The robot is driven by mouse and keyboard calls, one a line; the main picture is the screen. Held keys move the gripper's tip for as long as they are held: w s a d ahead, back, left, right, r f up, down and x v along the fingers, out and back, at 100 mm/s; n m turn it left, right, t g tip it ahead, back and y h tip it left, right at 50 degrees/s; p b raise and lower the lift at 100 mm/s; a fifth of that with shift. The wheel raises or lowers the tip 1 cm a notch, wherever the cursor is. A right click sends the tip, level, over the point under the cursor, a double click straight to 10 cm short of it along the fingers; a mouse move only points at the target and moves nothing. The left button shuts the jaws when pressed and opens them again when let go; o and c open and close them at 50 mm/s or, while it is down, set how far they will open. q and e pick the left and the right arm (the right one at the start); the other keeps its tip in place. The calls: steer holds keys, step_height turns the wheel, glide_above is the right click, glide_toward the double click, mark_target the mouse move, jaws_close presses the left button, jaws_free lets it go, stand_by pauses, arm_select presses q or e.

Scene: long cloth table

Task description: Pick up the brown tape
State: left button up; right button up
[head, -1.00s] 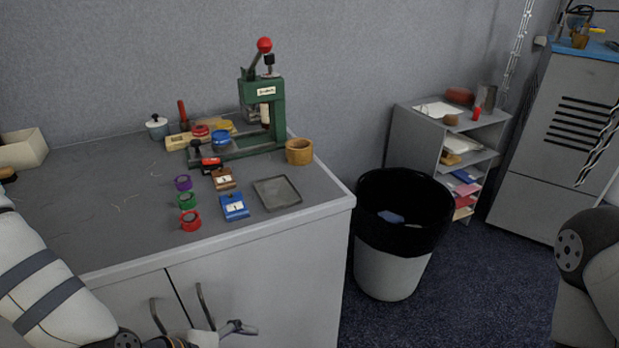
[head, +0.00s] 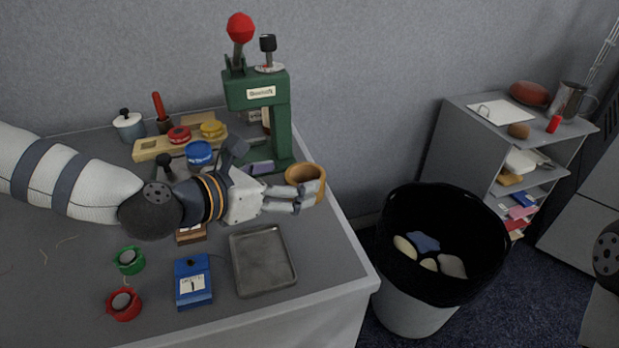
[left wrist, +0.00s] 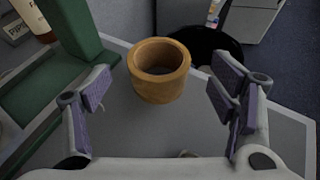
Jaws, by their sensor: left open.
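The brown tape (head: 305,173) is a tan-brown, thick-walled ring standing at the right edge of the grey table, beside the green press. In the left wrist view the tape (left wrist: 160,72) lies beyond and between the two spread fingers, with space on both sides. My left gripper (head: 306,198) is open and empty. In the head view its fingers reach right and overlap the near side of the tape; I cannot tell whether they touch it. My right gripper is out of view.
The green press (head: 262,105) stands just left of the tape. A black-lined bin (head: 447,225) stands beyond the table's right edge.

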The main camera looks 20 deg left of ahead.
mark_target(317, 172)
arm_select(q)
steer(key=x, duration=0.7)
steer(key=shift+b, duration=0.3)
steer(key=shift+a+r, duration=0.1)
steer(key=shift+r, duration=0.05)
steer(key=c, duration=1.3)
